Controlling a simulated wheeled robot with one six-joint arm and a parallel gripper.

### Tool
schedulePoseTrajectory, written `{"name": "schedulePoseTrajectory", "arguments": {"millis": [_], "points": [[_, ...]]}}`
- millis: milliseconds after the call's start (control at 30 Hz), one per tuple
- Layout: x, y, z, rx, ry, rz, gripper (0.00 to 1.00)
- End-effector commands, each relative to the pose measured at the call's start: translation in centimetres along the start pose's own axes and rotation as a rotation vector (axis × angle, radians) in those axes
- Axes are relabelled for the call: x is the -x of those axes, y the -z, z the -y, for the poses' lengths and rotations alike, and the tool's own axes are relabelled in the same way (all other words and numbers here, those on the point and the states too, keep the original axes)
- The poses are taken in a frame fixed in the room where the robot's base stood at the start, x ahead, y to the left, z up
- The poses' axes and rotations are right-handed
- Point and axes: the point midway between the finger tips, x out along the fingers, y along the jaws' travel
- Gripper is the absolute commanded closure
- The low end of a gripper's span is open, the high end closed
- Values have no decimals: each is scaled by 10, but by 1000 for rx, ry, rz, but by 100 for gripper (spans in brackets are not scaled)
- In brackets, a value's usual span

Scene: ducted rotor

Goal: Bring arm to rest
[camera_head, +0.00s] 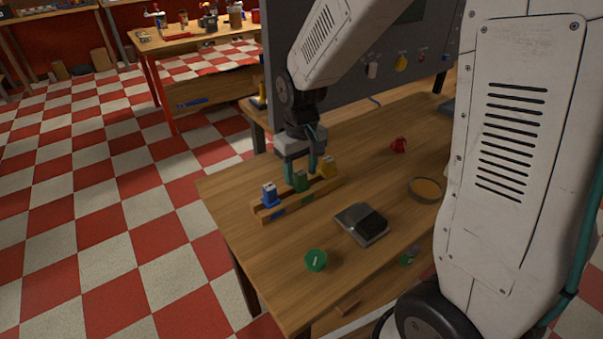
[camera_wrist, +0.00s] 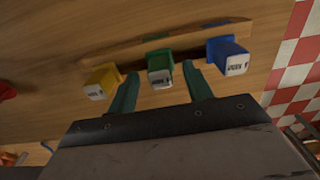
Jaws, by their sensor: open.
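My gripper (camera_head: 301,174) is at the wooden rack (camera_head: 262,216) on the workbench. Its teal fingers also show in the wrist view (camera_wrist: 160,83), open, one on each side of the green block (camera_wrist: 160,64). I cannot tell whether they touch it. The green block (camera_head: 300,182) sits in the middle of the rack. A blue block (camera_head: 269,195) stands at one end and a yellow block (camera_head: 328,168) at the other. All have pale labelled tops. My arm reaches down from above, in front of a grey panel (camera_head: 385,85).
On the bench (camera_head: 240,240) lie a green round piece (camera_head: 315,260), a grey device with a black part (camera_head: 361,224), a round tan dish (camera_head: 425,189) and a red object (camera_head: 399,145). The panel stands close behind my arm. Another table (camera_head: 205,42) stands at the back; checkered floor lies open at left.

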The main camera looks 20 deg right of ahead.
Motion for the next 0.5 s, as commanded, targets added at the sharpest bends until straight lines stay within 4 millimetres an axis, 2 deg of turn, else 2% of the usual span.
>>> {"name": "schedulePoseTrajectory", "arguments": {"millis": [100, 300, 500], "points": [[23, 1, 0, 0, -1, -6, 50], [52, 1, 0, 0, 0, -4, 50], [62, 0, 0, 0, 0, -1, 50]]}}
